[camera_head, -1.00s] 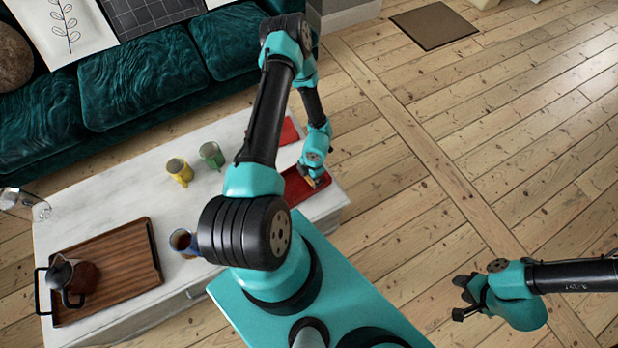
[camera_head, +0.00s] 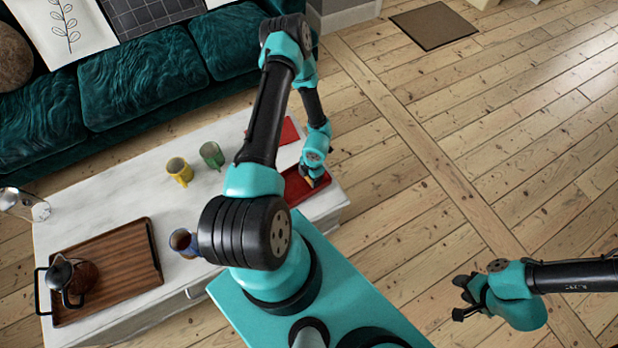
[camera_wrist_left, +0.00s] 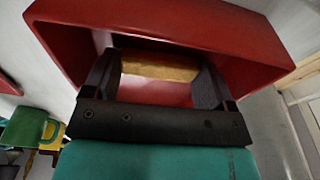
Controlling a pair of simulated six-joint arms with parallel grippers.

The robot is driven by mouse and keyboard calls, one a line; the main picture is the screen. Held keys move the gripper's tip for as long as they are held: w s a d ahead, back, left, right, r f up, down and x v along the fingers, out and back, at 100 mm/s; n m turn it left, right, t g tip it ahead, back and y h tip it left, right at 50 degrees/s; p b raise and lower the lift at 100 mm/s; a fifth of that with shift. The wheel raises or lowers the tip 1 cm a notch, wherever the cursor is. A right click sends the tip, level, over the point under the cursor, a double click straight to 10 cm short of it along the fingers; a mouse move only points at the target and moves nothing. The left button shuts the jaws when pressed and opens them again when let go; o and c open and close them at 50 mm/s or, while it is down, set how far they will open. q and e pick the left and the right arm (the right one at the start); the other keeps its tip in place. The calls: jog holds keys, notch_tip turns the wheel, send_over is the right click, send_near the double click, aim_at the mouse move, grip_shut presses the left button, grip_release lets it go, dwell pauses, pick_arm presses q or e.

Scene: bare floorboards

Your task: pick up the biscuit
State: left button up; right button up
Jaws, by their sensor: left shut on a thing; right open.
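The biscuit (camera_wrist_left: 158,66) is a tan, flat piece, seen in the left wrist view between the two dark fingers of my left gripper (camera_wrist_left: 160,75). The gripper is shut on it, over the red tray (camera_wrist_left: 235,28). I cannot tell whether the biscuit touches the tray floor. In the head view the left gripper (camera_head: 308,180) is over the red tray (camera_head: 296,191) at the table's right end, and the biscuit is mostly hidden by it. My right gripper (camera_head: 462,298) is open and empty above the floor at the right.
The white table (camera_head: 105,213) also holds yellow (camera_head: 179,172) and green (camera_head: 212,155) mugs, a dark blue cup (camera_head: 183,242), and a wooden tray (camera_head: 125,262) with a glass pot (camera_head: 68,277). A red item (camera_head: 288,131) lies behind. A green sofa (camera_head: 135,80) stands beyond.

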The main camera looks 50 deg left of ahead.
pick_arm(q)
jog(key=shift+r, duration=0.1)
notch_tip(320, 180, up, 10)
dwell(0.7)
